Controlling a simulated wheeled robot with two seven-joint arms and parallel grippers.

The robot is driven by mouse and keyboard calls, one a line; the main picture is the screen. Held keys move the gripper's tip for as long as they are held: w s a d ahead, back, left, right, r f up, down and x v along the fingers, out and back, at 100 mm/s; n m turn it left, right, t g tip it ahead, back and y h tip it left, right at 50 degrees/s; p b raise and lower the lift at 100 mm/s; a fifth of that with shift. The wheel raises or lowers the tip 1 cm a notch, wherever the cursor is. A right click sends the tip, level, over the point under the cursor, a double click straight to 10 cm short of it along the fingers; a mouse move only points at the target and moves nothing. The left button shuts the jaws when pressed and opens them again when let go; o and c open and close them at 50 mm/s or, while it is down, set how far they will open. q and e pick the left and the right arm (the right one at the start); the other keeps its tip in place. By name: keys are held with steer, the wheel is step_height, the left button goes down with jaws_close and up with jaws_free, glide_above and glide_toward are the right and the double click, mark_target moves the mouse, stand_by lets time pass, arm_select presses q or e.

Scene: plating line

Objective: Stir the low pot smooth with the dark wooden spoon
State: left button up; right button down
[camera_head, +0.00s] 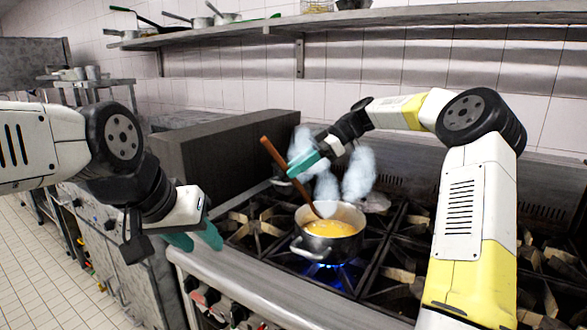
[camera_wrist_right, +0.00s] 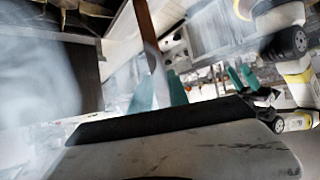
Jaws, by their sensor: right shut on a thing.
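The low pot (camera_head: 309,250) is a metal pot with side handles and yellow-orange contents, on a lit burner with a blue flame. The dark wooden spoon (camera_head: 273,153) leans to the upper left, its lower end inside the pot. My right gripper (camera_head: 304,164), with teal fingers, is shut on the spoon's handle above the pot. The right wrist view shows the spoon (camera_wrist_right: 145,22) running down between the teal fingers. The spoon's tip is hidden in the contents. My left gripper (camera_head: 195,239) is open and empty, left of the pot by the stove's front edge.
White steam (camera_head: 358,175) rises behind the pot. Black grates (camera_head: 256,232) surround it. A dark box-like block (camera_head: 225,140) stands at the back left. A wall shelf (camera_head: 350,20) with pans runs above. Control knobs (camera_head: 213,297) line the stove front.

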steer(key=shift+r, duration=0.1)
steer(key=shift+r, duration=1.9)
steer(key=shift+a, duration=0.1)
